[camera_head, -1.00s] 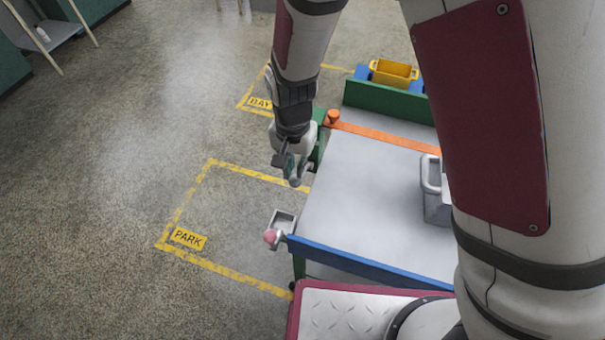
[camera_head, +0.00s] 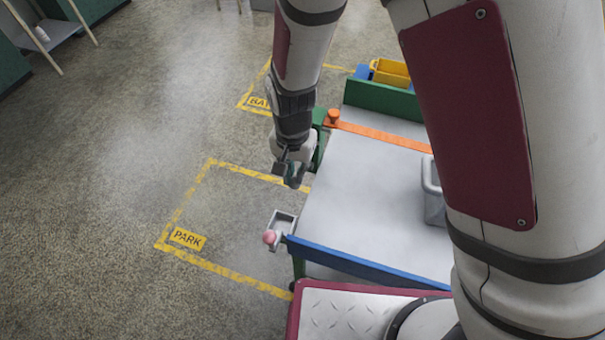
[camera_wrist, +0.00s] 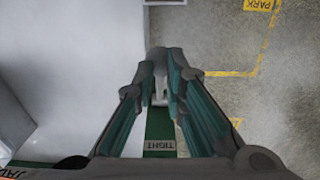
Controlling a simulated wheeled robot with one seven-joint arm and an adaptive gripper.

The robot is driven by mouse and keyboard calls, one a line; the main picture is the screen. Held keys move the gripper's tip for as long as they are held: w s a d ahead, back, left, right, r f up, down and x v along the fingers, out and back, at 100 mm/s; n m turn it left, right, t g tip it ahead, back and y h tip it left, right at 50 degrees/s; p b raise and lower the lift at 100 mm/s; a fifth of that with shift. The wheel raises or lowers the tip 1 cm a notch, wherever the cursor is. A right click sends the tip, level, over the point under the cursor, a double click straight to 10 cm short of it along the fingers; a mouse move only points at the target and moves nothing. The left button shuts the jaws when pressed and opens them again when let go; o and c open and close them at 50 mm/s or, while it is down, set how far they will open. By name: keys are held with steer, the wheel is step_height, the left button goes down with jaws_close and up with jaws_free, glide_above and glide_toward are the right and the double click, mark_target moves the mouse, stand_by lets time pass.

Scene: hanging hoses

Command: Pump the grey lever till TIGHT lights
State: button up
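My gripper (camera_wrist: 160,82) shows in the wrist view with its two teal-lined fingers drawn close together. A grey lever (camera_wrist: 158,62) stands between the fingertips, and the fingers appear shut on it; their exact contact is partly hidden. A TIGHT label (camera_wrist: 162,145) sits on a green panel (camera_wrist: 160,122) between the fingers, pale and without a visible glow. In the head view my gripper (camera_head: 291,180) is at the left edge of the grey-topped cart (camera_head: 350,190), near its far end. The lever cannot be told apart from the gripper there.
A pink knob (camera_head: 269,237) on a small grey bracket sticks out at the cart's near left corner. An orange strip with a round orange knob (camera_head: 333,116) crosses the far end. A grey bin (camera_head: 433,195) stands on the right. The floor left of the cart is clear.

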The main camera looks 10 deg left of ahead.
mark_target(293, 185)
steer(key=shift+s+a+f, duration=0.1)
steer(key=shift+s+f, duration=0.3)
steer(key=shift+f, duration=0.3)
steer(key=shift+s+a+f, duration=0.1)
steer(key=shift+s+f, duration=0.25)
steer(key=shift+f, duration=0.4)
steer(key=shift+s+a+f, duration=0.1)
steer(key=shift+s+f, duration=0.1)
steer(key=shift+f, duration=0.55)
steer(key=shift+s+f, duration=0.2)
steer(key=shift+f, duration=0.5)
